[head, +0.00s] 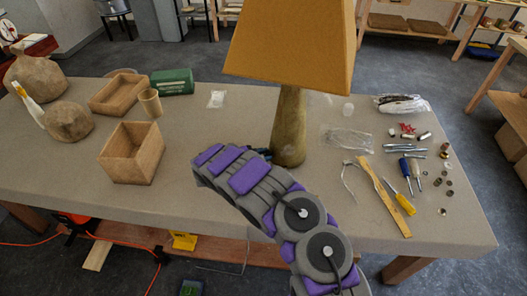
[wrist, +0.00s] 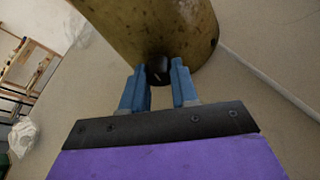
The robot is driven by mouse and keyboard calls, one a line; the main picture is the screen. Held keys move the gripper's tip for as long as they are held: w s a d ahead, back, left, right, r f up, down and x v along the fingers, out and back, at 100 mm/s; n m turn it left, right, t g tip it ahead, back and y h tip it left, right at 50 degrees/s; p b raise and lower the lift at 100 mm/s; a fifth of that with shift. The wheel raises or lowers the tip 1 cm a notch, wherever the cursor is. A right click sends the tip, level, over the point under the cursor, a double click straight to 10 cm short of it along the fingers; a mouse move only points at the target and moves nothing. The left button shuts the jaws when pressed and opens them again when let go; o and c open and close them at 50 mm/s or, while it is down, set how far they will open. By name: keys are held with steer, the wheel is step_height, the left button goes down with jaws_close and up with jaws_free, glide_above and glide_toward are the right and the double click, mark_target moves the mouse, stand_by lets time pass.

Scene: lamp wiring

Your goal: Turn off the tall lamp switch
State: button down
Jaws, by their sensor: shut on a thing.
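The tall lamp stands on the table, with an orange-yellow shade (head: 292,45) and a mottled wooden base (head: 290,128). In the wrist view the lower part of the base (wrist: 130,25) fills the top of the picture. A small black switch knob (wrist: 158,70) with a light mark sticks out low on the base. My gripper (wrist: 159,78) has blue fingers, one on each side of the knob, and is shut on it. In the head view my arm reaches to the left side of the base, and my gripper is mostly hidden behind the arm.
A square wooden box (head: 132,153), a wooden tray (head: 118,93), a cup (head: 151,103) and a green case (head: 172,81) stand left on the table (head: 235,115). Screwdrivers, a ruler (head: 383,197) and small hardware lie to the right. A cord (wrist: 265,80) runs right of the base.

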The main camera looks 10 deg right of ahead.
steer(key=n+g+p, duration=0.1)
steer(key=n, duration=0.1)
steer(key=shift+w+a+r+n+g+p, duration=0.1)
steer(key=shift+n+g+p, duration=0.2)
steer(key=shift+g+p, duration=0.1)
steer(key=shift+n+g+h, duration=0.4)
steer(key=shift+n, duration=0.2)
steer(key=shift+w+f+n+g+h+b, duration=0.1)
steer(key=shift+n+g+h+b, duration=0.1)
steer(key=shift+n+g+b, duration=0.25)
steer(key=shift+w+f+n+g+h+b, duration=0.1)
steer(key=shift+n+g+h+b, duration=0.25)
steer(key=shift+n, duration=0.3)
steer(key=shift+w+a+r+n+g+h+b, duration=0.15)
steer(key=shift+n+g+h+b, duration=0.15)
steer(key=shift+n+b, duration=0.75)
steer(key=c, duration=0.9)
jaws_free()
steer(key=shift+o, duration=0.2)
